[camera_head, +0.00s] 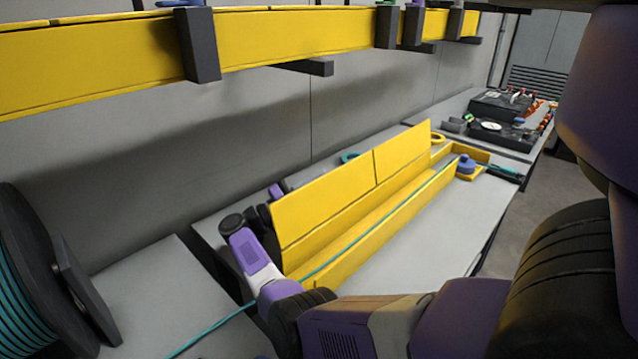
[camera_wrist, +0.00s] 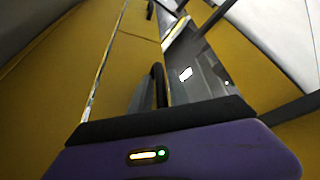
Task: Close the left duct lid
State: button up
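The yellow duct (camera_head: 368,236) lies along the table with a teal cable (camera_head: 385,219) running inside it. Its left lid (camera_head: 322,204) stands raised along the far side. The right lid (camera_head: 403,157) is also raised, with a thin seam between the two. My gripper (camera_head: 264,214) is at the near left end of the left lid, on its back side; its fingers are partly hidden, and contact cannot be made out. In the wrist view the dark fingers (camera_wrist: 152,88) are close together beside large yellow panels (camera_wrist: 60,75); whether they are shut is unclear.
A cable spool (camera_head: 28,285) stands at the left. A yellow overhead duct (camera_head: 290,35) with dark brackets runs along the wall. A purple clamp-like part (camera_head: 466,166) sits at the duct's far end. Black tool cases (camera_head: 503,133) lie beyond. The table (camera_head: 440,240) right of the duct is clear.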

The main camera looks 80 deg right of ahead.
grip_shut()
dwell(1.4)
